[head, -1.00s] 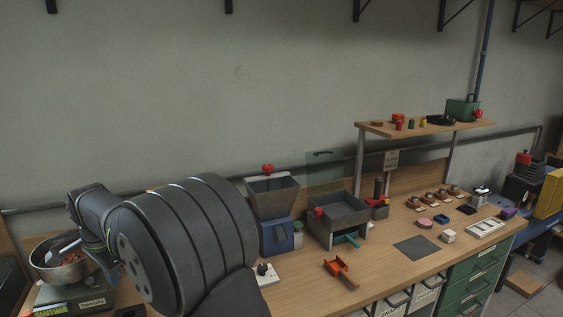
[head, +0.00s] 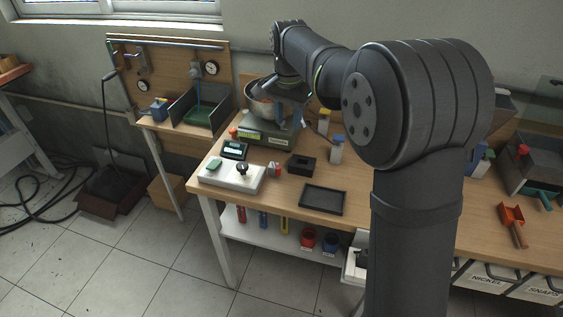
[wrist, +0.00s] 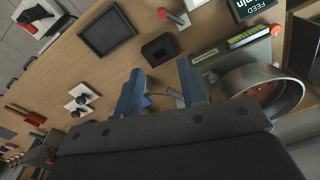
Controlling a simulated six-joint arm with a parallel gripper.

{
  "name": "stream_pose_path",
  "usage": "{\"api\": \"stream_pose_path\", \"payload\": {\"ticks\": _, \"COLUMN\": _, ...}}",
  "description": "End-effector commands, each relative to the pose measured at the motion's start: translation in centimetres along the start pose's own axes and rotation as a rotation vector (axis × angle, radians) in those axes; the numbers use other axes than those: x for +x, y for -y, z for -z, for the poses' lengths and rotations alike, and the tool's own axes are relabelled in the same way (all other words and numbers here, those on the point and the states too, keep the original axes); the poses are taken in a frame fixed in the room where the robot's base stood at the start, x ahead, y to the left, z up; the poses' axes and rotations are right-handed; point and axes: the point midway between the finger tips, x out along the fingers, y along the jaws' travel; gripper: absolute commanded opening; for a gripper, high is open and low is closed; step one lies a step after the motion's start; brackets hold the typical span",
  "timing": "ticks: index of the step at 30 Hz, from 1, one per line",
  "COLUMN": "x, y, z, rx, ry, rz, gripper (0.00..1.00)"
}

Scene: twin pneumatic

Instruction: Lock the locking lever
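I cannot tell for sure which part is the locking lever. A wooden panel (head: 165,75) at the back left carries gauges (head: 145,85), pipes and small fittings, too small to make out. My gripper shows in the wrist view (wrist: 160,85) with its two blue fingers apart. In the head view it is by the metal bowl (head: 262,97), partly hidden by my arm. Small blue-topped (head: 337,142) and yellow-topped (head: 324,114) blocks stand on the bench nearby. In the wrist view, small parts show beyond the finger gap, and I see nothing clearly gripped.
The bowl stands on a green scale (head: 265,135). A white box with a black knob (head: 243,168), a red-ended part (head: 275,169), a black block (head: 301,165) and a dark tray (head: 323,199) lie on the bench.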

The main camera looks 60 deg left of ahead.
Motion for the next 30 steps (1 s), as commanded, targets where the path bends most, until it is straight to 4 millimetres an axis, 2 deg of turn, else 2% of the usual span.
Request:
{"api": "stream_pose_path", "payload": {"ticks": 3, "x": -0.9, "y": 1.1, "z": -1.1, "rx": -0.209, "ry": 0.024, "rz": -0.013, "gripper": 0.37}}
{"api": "stream_pose_path", "payload": {"ticks": 6, "x": -1.4, "y": 1.5, "z": -1.6, "rx": -0.338, "ry": 0.042, "rz": -0.020, "gripper": 0.37}}
{"api": "stream_pose_path", "payload": {"ticks": 10, "x": -1.7, "y": 1.9, "z": -2.1, "rx": -0.427, "ry": 0.054, "rz": -0.023, "gripper": 0.37}}
{"api": "stream_pose_path", "payload": {"ticks": 14, "x": -1.0, "y": 1.9, "z": -2.2, "rx": -0.445, "ry": 0.058, "rz": -0.024, "gripper": 0.37}}
{"api": "stream_pose_path", "payload": {"ticks": 20, "x": 2.4, "y": 1.7, "z": -2.4, "rx": -0.442, "ry": 0.060, "rz": -0.026, "gripper": 0.37}}
{"api": "stream_pose_path", "payload": {"ticks": 30, "x": 9.9, "y": 1.4, "z": -2.8, "rx": -0.441, "ry": 0.059, "rz": -0.025, "gripper": 0.37}}
